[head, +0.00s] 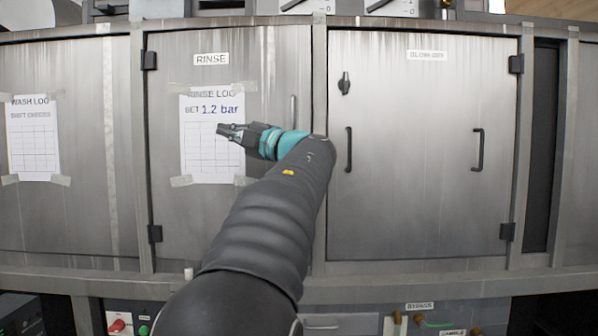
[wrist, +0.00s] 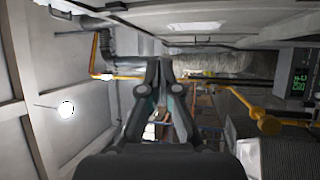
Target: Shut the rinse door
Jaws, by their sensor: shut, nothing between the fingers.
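The rinse door (head: 185,222) is a grey metal panel with a RINSE label (head: 211,59) near its top. It has black hinges on its left side and a slim upright handle (head: 293,110) near its right edge. The door looks about flush with its frame; my arm hides part of its lower right. A paper rinse log (head: 212,165) reading "SET 1.2 bar" is taped to it. My gripper (head: 219,130) is in front of this sheet, pointing left, shut and empty. In the wrist view its fingertips (wrist: 160,62) come together. I cannot tell whether it touches the door.
A wash panel (head: 85,200) with a taped log is on the left. Another metal door (head: 425,200) with dark handles and a latch knob (head: 344,83) is on the right. A ledge (head: 440,289) runs below. The wrist view shows yellow pipes (wrist: 270,125) along the right.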

